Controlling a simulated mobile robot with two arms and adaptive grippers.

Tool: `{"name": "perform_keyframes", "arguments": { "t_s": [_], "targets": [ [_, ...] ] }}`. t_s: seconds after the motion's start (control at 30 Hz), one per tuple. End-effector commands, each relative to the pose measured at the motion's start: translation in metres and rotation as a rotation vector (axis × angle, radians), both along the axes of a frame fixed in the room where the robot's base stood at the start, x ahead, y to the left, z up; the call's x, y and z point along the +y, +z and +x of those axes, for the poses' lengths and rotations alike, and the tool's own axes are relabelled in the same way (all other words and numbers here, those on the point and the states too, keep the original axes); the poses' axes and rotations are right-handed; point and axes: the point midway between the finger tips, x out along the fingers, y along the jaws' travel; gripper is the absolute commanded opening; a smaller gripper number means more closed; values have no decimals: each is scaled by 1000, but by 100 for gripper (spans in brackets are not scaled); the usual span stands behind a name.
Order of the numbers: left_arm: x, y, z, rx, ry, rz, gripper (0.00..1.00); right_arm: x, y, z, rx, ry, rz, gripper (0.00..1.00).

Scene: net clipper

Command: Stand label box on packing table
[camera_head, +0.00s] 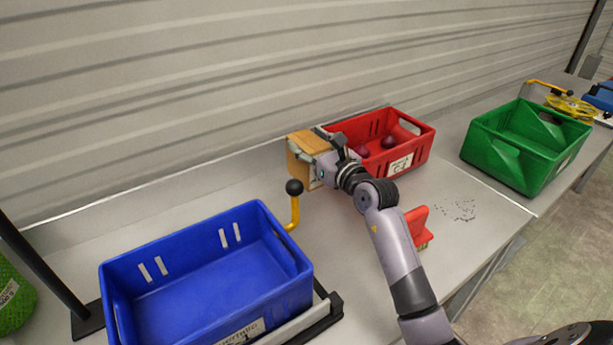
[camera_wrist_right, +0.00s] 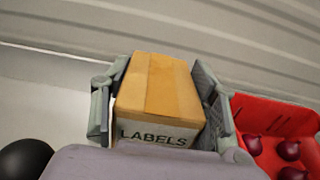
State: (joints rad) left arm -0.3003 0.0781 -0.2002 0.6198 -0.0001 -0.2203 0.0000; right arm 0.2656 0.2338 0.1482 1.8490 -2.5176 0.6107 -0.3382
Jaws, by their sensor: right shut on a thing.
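The label box (camera_head: 309,143) is a brown cardboard box with a tape strip on top and a white label reading "LABELS". My right gripper (camera_wrist_right: 157,108) is shut on it, with one finger on each side. In the head view the box is upright at the back of the packing table (camera_head: 338,253), left of the red crate. Whether its bottom touches the table is hard to tell. My right arm hides part of the box and table. My left gripper is not in view.
A red crate (camera_head: 427,146) with dark red onions (camera_wrist_right: 287,149) stands right beside the box. A blue crate (camera_head: 107,289) stands front left, next to a yellow lever with a black knob (camera_head: 294,187). A red tool (camera_head: 416,221) lies behind my arm. A green crate (camera_head: 510,166) stands right.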

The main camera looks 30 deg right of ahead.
Motion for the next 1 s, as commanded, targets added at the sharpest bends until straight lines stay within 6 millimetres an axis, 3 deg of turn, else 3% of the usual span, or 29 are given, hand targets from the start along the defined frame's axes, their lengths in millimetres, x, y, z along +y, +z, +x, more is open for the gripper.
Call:
{"name": "perform_keyframes", "arguments": {
  "t_s": [0.1,0.37,0.6,1.0],
  "targets": [
    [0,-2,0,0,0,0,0,-1,-28,0,1,0,-3,14],
    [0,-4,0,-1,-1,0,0,0,-53,0,-3,-1,-3,14],
    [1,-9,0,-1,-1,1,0,0,-88,0,-1,0,-3,14],
    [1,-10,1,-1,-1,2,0,0,-94,0,-4,-1,0,14]
  ]
}}
